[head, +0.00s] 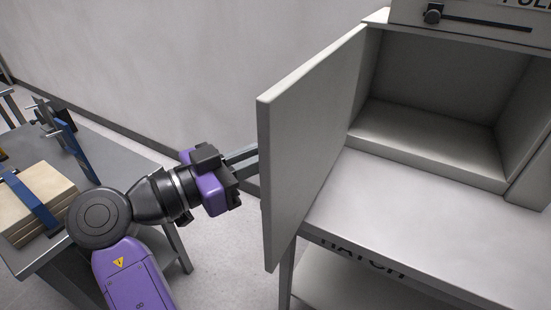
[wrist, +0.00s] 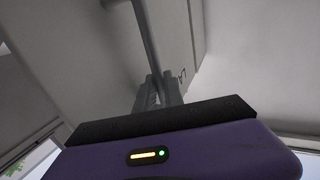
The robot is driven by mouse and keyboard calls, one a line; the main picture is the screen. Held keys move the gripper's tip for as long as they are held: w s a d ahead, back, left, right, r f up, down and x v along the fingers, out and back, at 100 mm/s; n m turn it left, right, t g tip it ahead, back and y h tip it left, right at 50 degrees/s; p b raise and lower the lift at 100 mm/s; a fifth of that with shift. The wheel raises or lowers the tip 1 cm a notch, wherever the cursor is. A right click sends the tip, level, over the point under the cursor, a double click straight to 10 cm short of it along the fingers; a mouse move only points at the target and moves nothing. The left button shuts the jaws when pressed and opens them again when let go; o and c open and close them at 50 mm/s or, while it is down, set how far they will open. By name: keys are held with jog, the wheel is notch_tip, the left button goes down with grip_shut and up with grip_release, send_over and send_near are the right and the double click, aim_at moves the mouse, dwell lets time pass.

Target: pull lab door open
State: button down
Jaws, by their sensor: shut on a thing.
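The lab door (head: 310,140) is a flat pale grey panel. It stands swung well out from the left side of the furnace chamber (head: 435,80), whose inside is open to view. My gripper (head: 250,156) reaches the door's outer face from the left; its fingertips are hidden behind the panel in the head view. In the wrist view, my gripper (wrist: 160,88) is shut on the door handle (wrist: 146,35), a grey bar running along the door's outer face (wrist: 85,60).
A grey shelf (head: 430,225) extends below the chamber. On the left, a table (head: 120,152) carries a pale block (head: 45,195) with a blue strap and several metal parts. Open floor (head: 225,245) lies between the table and the furnace.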

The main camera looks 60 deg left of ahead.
jog(key=shift+w, duration=0.1)
jog(key=c, duration=1.5)
grip_release()
jog(key=shift+f, duration=0.1)
jog(key=shift+o, duration=0.2)
jog(key=s, duration=0.7)
jog(key=shift+s+d+b, duration=0.3)
jog(key=shift+s+d, duration=0.05)
jog(key=shift+s, duration=0.05)
